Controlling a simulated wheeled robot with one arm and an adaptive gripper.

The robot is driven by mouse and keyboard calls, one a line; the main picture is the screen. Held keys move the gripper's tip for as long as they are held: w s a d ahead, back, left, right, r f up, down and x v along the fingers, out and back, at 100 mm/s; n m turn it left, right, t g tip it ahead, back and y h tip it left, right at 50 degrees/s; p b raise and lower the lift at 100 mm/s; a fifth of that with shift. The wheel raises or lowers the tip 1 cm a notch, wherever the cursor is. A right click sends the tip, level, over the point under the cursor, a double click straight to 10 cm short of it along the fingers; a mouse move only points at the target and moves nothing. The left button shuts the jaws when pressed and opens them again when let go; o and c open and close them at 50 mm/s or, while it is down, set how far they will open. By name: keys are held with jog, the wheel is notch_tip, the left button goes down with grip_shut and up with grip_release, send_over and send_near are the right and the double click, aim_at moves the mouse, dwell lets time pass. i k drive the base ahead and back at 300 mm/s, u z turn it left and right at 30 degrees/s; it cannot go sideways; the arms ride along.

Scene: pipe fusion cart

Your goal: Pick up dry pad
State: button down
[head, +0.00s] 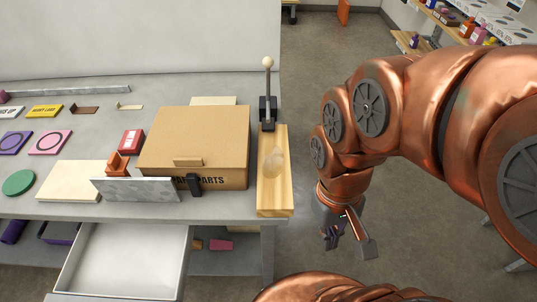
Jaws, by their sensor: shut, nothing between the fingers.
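No label in view reads as dry pad, so I cannot tell which item it is. Flat pad-like items lie at the left of the grey bench: a purple square with a dark ring (14,142), a pink square with a ring (50,142) and a green disc (19,183). My gripper (347,238) hangs over the floor to the right of the bench, pointing down. It is shut and empty, well apart from these items.
A cardboard parts box (195,135) stands mid-bench, with a grey metal plate (135,190) before it. A wooden block (273,190) and an upright lever (268,85) stand at the bench's right edge. An open white drawer (125,255) juts out below.

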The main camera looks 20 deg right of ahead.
aim_at(131, 143)
jog(key=u, duration=0.3)
jog(key=k, duration=0.35)
jog(key=u, duration=1.7)
jog(key=i, duration=0.7)
jog(key=z, duration=0.05)
